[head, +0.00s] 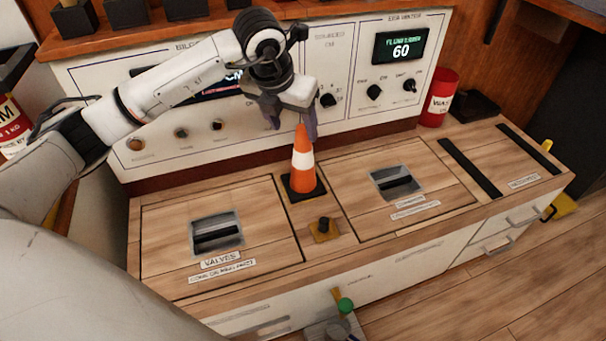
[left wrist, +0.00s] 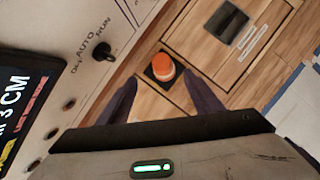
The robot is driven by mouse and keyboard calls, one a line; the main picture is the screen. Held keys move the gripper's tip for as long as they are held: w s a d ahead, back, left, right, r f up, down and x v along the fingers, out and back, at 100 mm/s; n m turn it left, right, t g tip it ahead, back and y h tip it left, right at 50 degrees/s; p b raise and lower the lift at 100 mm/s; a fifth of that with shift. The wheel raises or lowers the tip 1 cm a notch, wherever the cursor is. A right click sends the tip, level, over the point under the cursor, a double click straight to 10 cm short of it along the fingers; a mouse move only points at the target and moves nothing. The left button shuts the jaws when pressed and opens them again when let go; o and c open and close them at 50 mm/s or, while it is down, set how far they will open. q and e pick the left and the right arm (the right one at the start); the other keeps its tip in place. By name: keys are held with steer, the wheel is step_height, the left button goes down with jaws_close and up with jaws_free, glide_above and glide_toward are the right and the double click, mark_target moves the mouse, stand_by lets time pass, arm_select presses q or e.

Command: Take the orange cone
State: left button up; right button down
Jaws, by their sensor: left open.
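The orange cone (head: 303,162) has a white band and a black square base. It stands upright on the wooden counter, between two hatch panels. My left gripper (head: 293,128) is above the cone's tip, pointing down, open and empty. In the left wrist view, the cone (left wrist: 162,67) is seen from above, beyond and between the spread fingers of the left gripper (left wrist: 160,98). I cannot tell whether a finger touches the tip. My right gripper is not in view.
A white control panel (head: 345,60) with knobs rises close behind the cone. A small black knob (head: 324,225) on a yellow plate is in front of it. A red canister (head: 439,98) stands at the right. Recessed handles (head: 216,233) sit in the hatches.

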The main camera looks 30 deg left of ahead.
mark_target(303, 143)
arm_select(q)
steer(key=b+x, duration=0.1)
steer(key=x, duration=0.3)
steer(key=shift+d+f, duration=0.1)
steer(key=shift+d, duration=0.05)
steer(key=b+x, duration=0.1)
steer(key=x, duration=0.2)
steer(key=shift+w+d+f+b, duration=0.15)
steer(key=shift+w+f+b, duration=0.15)
steer(key=shift+w+b, duration=0.05)
steer(key=shift+w+f, duration=0.2)
steer(key=shift+f, duration=0.15)
steer(key=shift+w+f, duration=0.1)
steer(key=shift+f, duration=0.05)
jaws_close()
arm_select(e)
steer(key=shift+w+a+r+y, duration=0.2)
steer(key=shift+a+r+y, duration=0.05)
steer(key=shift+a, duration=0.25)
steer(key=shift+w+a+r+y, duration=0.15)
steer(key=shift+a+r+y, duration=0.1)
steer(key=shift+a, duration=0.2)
